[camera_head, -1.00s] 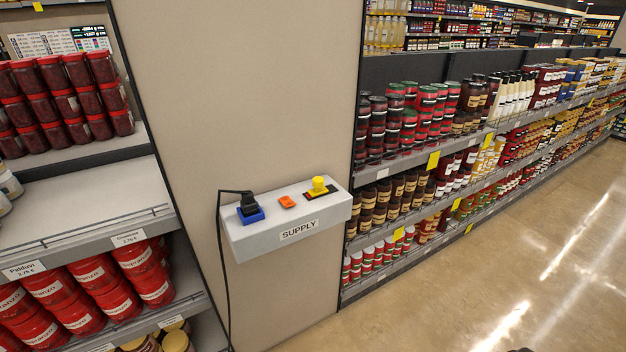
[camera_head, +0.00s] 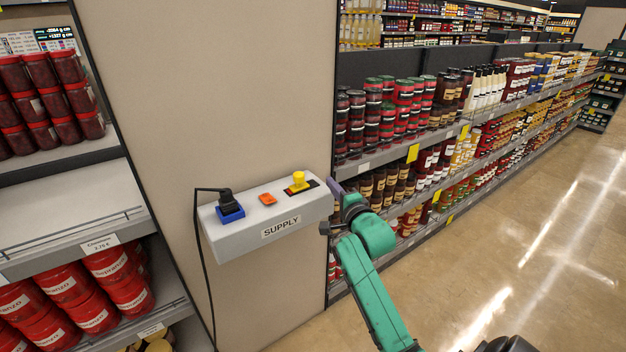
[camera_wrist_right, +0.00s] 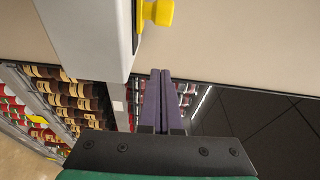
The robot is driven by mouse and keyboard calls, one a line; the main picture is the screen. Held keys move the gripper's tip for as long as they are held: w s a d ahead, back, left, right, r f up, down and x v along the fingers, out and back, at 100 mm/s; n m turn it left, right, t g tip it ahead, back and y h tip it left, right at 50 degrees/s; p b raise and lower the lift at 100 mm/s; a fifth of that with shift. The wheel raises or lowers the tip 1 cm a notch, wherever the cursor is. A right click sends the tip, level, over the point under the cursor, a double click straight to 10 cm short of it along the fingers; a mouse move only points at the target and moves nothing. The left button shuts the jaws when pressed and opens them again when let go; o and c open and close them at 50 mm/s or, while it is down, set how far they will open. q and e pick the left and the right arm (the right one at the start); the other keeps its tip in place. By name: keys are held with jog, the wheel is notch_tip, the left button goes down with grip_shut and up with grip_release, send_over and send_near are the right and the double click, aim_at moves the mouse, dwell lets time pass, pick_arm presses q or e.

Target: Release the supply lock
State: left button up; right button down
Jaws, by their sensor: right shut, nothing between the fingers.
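A grey supply box (camera_head: 232,240) with a "SUPPLY" label is fixed to the beige panel. On its top are a black plug in a blue socket (camera_head: 230,212), an orange button (camera_head: 268,198) and a yellow knob (camera_head: 299,179) on a dark slotted plate. The yellow knob also shows at the top of the right wrist view (camera_wrist_right: 159,12), beside the box (camera_wrist_right: 98,40). My right gripper (camera_head: 333,206) is just off the box's right end, apart from the knob. In the right wrist view its purple fingers (camera_wrist_right: 161,84) are together and empty. My left gripper is not in view.
A black cable (camera_head: 203,270) hangs from the plug down the panel (camera_head: 220,90). Shelves of jars (camera_head: 400,120) stand close behind my right arm. Shelves with red jars and tubs (camera_head: 65,285) are at the left. The floor (camera_head: 540,250) at the right is clear.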

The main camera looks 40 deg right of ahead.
aim_at(303, 179)
jog(key=x, duration=0.3)
jog(key=shift+w+d+r, duration=0.1)
jog(key=shift+w+r, duration=0.1)
jog(key=shift+w, duration=0.2)
jog(key=a, duration=0.2)
jog(key=w+p, duration=0.1)
jog(key=shift+w+a+f, duration=0.1)
jog(key=shift+a+f, duration=0.15)
jog(key=shift+a, duration=0.15)
jog(key=shift+w+a, duration=0.15)
jog(key=shift+a, duration=0.35)
jog(key=shift+d, duration=0.1)
jog(key=shift+w+a+p, duration=0.15)
jog(key=shift+a+p, duration=0.2)
jog(key=shift+a, duration=0.85)
jog(key=shift+d+f, duration=0.1)
